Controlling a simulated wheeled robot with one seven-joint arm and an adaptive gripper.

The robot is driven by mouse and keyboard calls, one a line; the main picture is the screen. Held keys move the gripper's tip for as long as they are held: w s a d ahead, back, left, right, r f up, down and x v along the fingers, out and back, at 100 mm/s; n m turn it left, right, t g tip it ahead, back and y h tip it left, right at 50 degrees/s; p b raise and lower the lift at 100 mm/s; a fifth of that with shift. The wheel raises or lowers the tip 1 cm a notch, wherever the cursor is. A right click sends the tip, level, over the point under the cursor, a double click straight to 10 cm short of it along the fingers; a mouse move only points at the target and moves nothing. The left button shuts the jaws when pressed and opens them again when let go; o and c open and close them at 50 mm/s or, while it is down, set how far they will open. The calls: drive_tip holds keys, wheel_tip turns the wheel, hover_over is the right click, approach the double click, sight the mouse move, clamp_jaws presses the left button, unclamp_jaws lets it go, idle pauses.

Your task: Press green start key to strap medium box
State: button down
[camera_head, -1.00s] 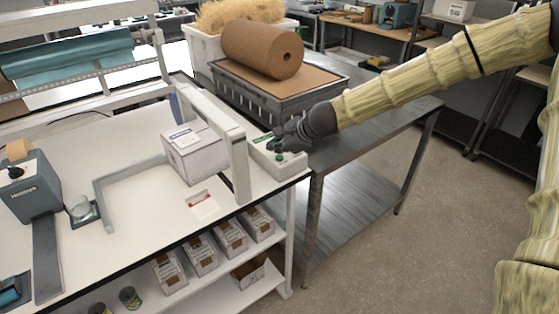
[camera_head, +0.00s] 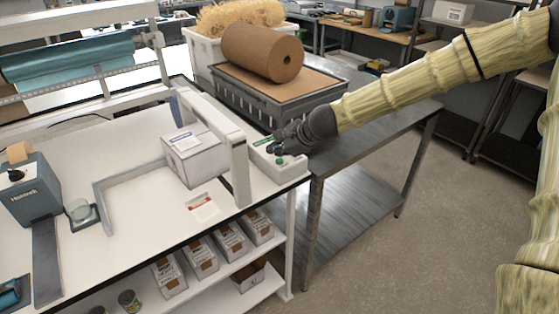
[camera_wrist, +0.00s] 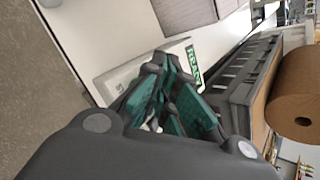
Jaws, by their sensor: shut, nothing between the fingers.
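The medium box (camera_head: 194,155) is a whitish carton with a label on top. It stands on the white table inside the strapping machine's white arch (camera_head: 238,160). The machine's control panel (camera_head: 266,166) is at the right end of the table. My gripper (camera_head: 277,148) is shut and empty, just above the panel and close to the key. In the wrist view the gripper's fingers (camera_wrist: 160,95) are over the panel, beside a green READY display (camera_wrist: 194,66). They hide the key there; contact cannot be told.
A grey crate (camera_head: 262,108) with a brown paper roll (camera_head: 262,52) stands on the metal table just behind the panel. A tape dispenser (camera_head: 32,190) is at the left. Small cartons (camera_head: 230,238) fill the shelf below. The floor at right is clear.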

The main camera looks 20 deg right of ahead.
sight(277, 162)
drive_tip(key=shift+f, duration=0.2)
drive_tip(key=shift+f+b, duration=0.25)
drive_tip(key=shift+b, duration=0.05)
drive_tip(key=shift+f+b, duration=0.35)
drive_tip(key=shift+f, duration=0.1)
idle(1.1)
drive_tip(key=shift+r, duration=0.2)
drive_tip(key=shift+r+p, duration=0.7)
drive_tip(key=shift+p, duration=0.15)
drive_tip(key=shift+r, duration=0.1)
wheel_tip(277, 162, up, 5)
drive_tip(key=p, duration=0.4)
drive_tip(key=shift+p, duration=0.35)
